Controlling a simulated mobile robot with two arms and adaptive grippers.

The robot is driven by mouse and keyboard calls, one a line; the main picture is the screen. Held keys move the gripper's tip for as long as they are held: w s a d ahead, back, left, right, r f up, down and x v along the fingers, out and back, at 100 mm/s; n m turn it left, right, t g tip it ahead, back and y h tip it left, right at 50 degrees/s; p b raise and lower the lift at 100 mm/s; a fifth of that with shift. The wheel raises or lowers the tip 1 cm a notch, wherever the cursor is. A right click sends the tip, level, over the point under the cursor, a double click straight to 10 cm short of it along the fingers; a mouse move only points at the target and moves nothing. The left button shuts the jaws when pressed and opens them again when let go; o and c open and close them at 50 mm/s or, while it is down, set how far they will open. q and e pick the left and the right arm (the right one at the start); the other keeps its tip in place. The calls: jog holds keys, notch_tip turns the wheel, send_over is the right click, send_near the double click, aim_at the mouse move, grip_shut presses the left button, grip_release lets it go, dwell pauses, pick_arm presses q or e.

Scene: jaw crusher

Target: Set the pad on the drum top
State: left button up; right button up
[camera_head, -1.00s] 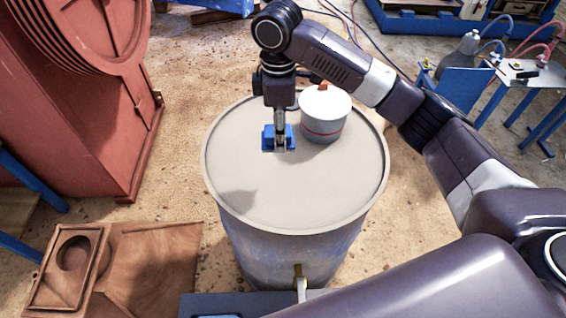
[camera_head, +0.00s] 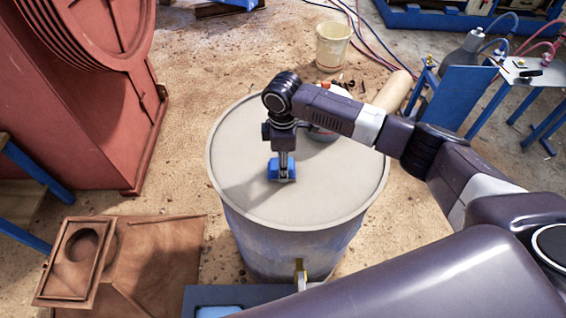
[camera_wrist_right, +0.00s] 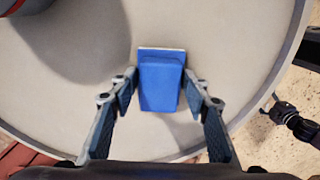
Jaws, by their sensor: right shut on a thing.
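The pad (camera_head: 284,170) is a blue block with a pale edge along one side. My right gripper (camera_head: 283,160) comes down from above and is shut on it. In the right wrist view the pad (camera_wrist_right: 159,85) sits between the two fingers, with the grey drum top (camera_wrist_right: 240,40) beneath it. In the head view the drum top (camera_head: 240,150) is a round, rimmed, pale grey surface. The pad is over its middle and very low; I cannot tell whether it touches. My left gripper is not in view.
A grey canister (camera_head: 322,133) stands on the drum top behind my right arm, mostly hidden. A red machine (camera_head: 95,90) stands at the left, with a brown slab (camera_head: 150,260) in front. A bucket (camera_head: 332,46) and blue stand (camera_head: 470,90) are beyond. The drum top's front is clear.

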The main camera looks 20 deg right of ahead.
jog(key=o, duration=1)
jog(key=shift+f, duration=0.15)
notch_tip(320, 180, up, 11)
jog(key=b, duration=0.3)
jog(key=shift+r, duration=0.7)
